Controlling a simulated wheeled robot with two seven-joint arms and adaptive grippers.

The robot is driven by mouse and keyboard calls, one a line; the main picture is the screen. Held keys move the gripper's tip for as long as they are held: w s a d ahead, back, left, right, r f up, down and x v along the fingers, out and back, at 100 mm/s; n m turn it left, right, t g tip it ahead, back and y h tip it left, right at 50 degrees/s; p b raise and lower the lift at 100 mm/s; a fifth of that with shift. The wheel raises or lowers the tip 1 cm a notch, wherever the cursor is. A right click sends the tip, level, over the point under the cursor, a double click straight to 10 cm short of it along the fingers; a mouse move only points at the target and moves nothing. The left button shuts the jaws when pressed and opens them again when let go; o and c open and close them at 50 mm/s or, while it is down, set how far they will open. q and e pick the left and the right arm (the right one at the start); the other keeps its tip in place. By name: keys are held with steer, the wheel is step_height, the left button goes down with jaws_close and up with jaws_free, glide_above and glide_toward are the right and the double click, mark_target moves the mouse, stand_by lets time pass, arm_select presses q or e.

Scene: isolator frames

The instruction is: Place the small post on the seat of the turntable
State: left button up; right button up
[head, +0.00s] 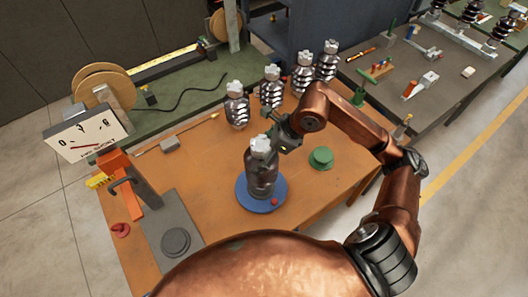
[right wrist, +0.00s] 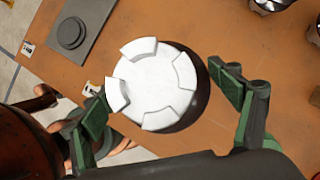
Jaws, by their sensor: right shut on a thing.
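The small post (head: 262,179) is dark brown with a white notched cap, and it looks upright at the blue turntable (head: 243,200) in the head view. Its foot overlaps the turntable's disc; I cannot tell whether it touches the seat. A small red knob shows at the disc's front edge. My right gripper (head: 275,133) is shut on the post near its top. In the right wrist view the white cap (right wrist: 158,84) shows between the green-padded fingers of the right gripper (right wrist: 168,112), and the seat is hidden. My left gripper is not in view.
Several ribbed insulators, one at the left of the row (head: 237,107), stand at the orange bench's back. A green round piece (head: 320,158) lies right of the turntable. A grey plate (head: 160,222) with a dark disc and a dial gauge (head: 85,136) are left. Bench space between is clear.

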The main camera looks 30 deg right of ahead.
step_height(320, 180, down, 3)
steer(key=shift+w+a+r+p, duration=0.1)
steer(key=shift+w+r+p, duration=0.05)
steer(key=shift+p, duration=0.2)
steer(key=o, duration=2.1)
steer(key=shift+f, duration=0.25)
steer(key=shift+r, duration=0.15)
steer(key=b+v, duration=0.1)
steer(key=v, duration=1.1)
steer(key=shift+b, duration=0.3)
